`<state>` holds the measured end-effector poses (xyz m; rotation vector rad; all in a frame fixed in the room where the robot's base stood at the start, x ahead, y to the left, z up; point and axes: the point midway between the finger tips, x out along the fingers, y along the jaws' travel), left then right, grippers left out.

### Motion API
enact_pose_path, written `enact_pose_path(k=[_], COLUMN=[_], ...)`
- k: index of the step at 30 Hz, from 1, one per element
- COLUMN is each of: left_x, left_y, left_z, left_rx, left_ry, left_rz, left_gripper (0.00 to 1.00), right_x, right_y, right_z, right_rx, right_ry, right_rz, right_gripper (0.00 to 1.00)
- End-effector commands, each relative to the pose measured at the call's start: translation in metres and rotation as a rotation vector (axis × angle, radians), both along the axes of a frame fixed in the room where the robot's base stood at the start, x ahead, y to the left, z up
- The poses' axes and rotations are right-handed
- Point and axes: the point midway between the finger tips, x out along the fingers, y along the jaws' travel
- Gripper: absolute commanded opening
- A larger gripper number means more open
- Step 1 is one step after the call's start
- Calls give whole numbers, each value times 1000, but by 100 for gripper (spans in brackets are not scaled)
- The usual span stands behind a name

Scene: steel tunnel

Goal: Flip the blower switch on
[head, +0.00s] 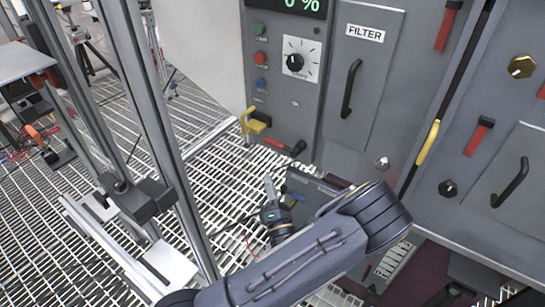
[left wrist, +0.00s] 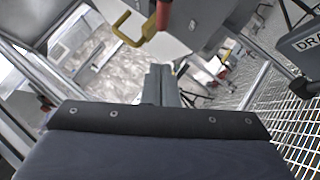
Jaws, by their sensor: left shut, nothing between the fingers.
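A grey control panel (head: 270,83) carries green (head: 258,29), red (head: 260,58) and blue (head: 261,84) buttons, a black dial (head: 295,62) and a green "0 %" display (head: 300,4). A red-handled lever (head: 285,147) sits at its lower edge beside a yellow hooked handle (head: 256,122). I cannot read which control is the blower switch. My left gripper (head: 269,184) is shut and empty, below the panel and the red lever, apart from both. In the left wrist view, its closed fingers (left wrist: 162,82) point below the red handle (left wrist: 163,14) and yellow hook (left wrist: 131,27).
A "FILTER" door (head: 365,70) with a black handle is right of the panel. More red levers, knobs and a yellow handle (head: 427,142) line the cabinet. My left forearm crosses the lower middle. Steel grating (head: 70,240) covers the floor; a tripod stands at upper left.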

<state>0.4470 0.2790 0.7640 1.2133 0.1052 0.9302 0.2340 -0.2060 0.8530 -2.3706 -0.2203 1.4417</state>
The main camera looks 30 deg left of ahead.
Motion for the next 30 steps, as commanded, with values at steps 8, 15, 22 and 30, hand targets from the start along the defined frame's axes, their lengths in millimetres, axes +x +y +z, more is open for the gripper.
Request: enact_pose_path(k=[8,15,22,30], left_x=[39,58,61,62], left_y=[28,26,25,26], left_z=[26,38,39,39], left_rx=[-3,-1,0,6], left_ry=[-5,-1,2,2], left_rz=[-1,-1,-1,-1], left_gripper=[0,0,0,0], right_x=[0,0,0,0], right_y=[0,0,0,0], right_z=[3,3,3,4], right_rx=[0,0,0,0], right_ry=[0,0,0,0], right_rz=[0,0,0,0], right_gripper=[36,36,36,36])
